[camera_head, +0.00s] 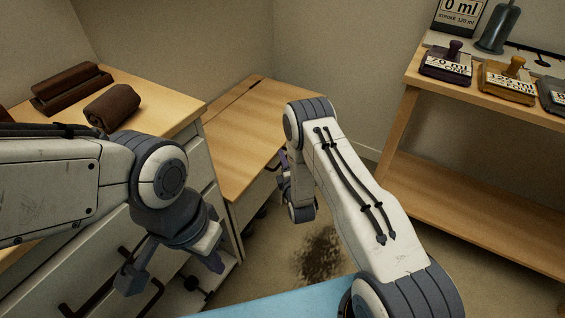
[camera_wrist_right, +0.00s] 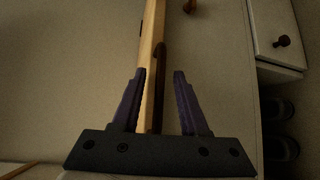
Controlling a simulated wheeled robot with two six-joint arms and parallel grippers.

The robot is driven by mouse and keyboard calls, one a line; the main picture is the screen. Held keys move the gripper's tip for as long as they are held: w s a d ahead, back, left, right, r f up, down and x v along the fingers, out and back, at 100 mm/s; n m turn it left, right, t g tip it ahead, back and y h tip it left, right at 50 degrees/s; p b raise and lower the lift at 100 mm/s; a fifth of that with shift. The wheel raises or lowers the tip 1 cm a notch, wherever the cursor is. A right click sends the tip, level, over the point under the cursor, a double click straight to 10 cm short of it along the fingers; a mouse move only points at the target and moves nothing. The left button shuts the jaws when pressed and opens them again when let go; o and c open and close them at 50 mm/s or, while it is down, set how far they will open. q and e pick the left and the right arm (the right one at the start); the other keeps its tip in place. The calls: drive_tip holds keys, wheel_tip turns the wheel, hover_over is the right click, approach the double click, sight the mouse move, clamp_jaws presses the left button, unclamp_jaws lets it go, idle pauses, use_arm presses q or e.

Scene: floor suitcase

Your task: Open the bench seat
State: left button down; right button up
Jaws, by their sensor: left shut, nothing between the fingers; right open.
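The bench seat (camera_head: 235,130) is a flat light-wood lid on a low bench in the middle of the head view. It looks closed, with a seam near its back end. My right gripper (camera_head: 282,168) is at its right front edge, partly hidden by my right arm. In the right wrist view the right gripper (camera_wrist_right: 158,105) is open. The seat's wooden edge (camera_wrist_right: 153,60), with a dark brown strip, shows between its fingers, nearer the left one; contact cannot be told. My left gripper (camera_head: 213,262) is shut and empty, in front of the left cabinet.
A wooden-topped cabinet (camera_head: 160,100) with dark brown rolls (camera_head: 112,105) stands at left; its front has dark handles. A shelf unit (camera_head: 475,205) with labelled stamp-like items stands at right. A dark stain (camera_head: 320,255) marks the open floor between.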

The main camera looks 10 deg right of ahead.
clamp_jaws()
idle(1.4)
